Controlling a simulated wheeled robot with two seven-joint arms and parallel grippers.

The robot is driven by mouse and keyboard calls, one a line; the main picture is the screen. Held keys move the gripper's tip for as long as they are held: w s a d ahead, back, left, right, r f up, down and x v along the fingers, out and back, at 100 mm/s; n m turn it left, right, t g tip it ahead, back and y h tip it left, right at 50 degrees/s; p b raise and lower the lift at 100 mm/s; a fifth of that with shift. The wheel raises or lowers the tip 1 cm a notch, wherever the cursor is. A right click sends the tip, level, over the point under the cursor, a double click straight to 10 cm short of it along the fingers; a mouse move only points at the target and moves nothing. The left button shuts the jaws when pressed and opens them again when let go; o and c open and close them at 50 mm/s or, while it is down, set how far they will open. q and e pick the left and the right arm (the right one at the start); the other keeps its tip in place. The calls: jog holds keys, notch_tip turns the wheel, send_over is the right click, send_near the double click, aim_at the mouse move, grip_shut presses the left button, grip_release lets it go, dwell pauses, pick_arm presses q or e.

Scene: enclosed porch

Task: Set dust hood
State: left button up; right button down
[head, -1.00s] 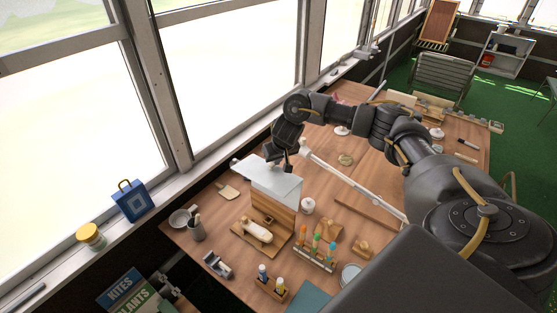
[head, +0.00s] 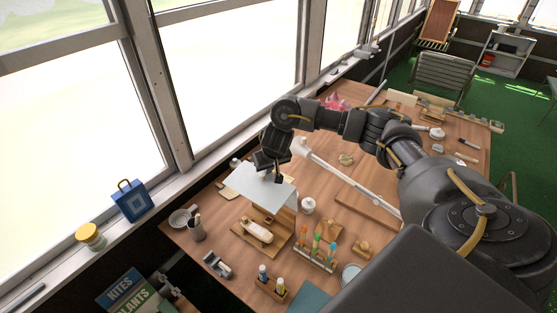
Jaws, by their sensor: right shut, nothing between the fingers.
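A pale bluish-white sheet-like hood (head: 255,187) lies over the back of a small wooden stand (head: 244,243) near the window side of the table. Its broad face shows as one wide, sloping panel, with a short edge bent down at the right. A cream, rounded object (head: 257,231) lies on the stand in front of the hood, uncovered. My right gripper (head: 271,178) is shut and empty, its fingertips at the upper part of the hood. I cannot tell whether they touch it. The gripper hides part of the hood's back edge. My left gripper is not in view.
A white lidded jar (head: 308,205) stands close to the hood's right. A rack with coloured tubes (head: 315,258), a small bottle holder (head: 271,289) and a brush cup (head: 197,231) stand around the stand. A pale bar (head: 350,179) crosses the table under my arm.

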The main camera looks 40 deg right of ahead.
jog(key=shift+s+a+f, duration=0.1)
jog(key=shift+s+a, duration=0.15)
jog(key=shift+a, duration=0.65)
notch_tip(320, 180, up, 10)
jog(key=shift+r, duration=0.2)
jog(key=shift+d+f, duration=0.1)
dwell(0.5)
